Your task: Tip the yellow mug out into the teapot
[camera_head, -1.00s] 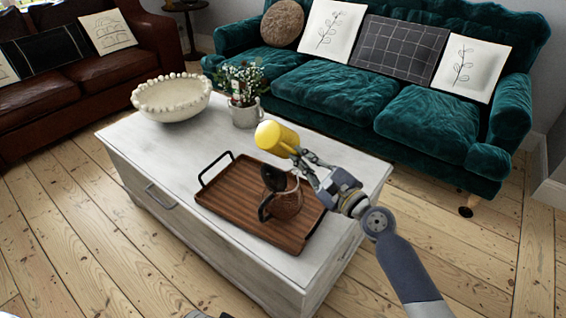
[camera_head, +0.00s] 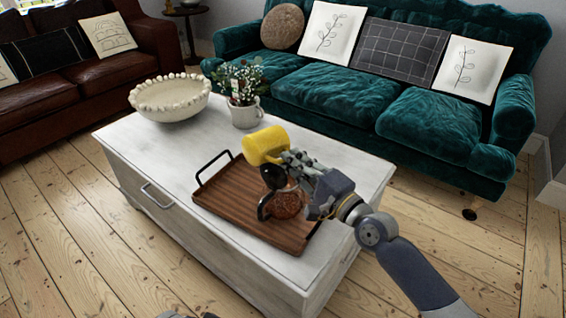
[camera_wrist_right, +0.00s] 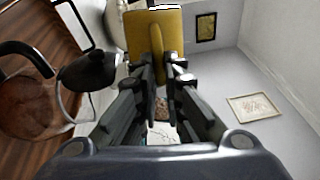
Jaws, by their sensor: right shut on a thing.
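My right gripper (camera_head: 293,158) is shut on the yellow mug (camera_head: 263,146) and holds it in the air above the tray, tilted onto its side. In the right wrist view the mug (camera_wrist_right: 152,32) sits between the fingertips (camera_wrist_right: 165,62). The teapot (camera_head: 287,203), brownish with a black handle and dark lid or spout part, stands on the wooden tray (camera_head: 225,208), just below the mug and partly hidden by my gripper. The teapot also shows at the left of the right wrist view (camera_wrist_right: 28,105). I cannot see any contents leaving the mug.
The tray lies on a white coffee table (camera_head: 130,139). A cream beaded bowl (camera_head: 170,103) and a white pot of flowers (camera_head: 245,113) stand at the table's far side. A green sofa (camera_head: 340,95) is behind, a brown sofa (camera_head: 75,85) at the left.

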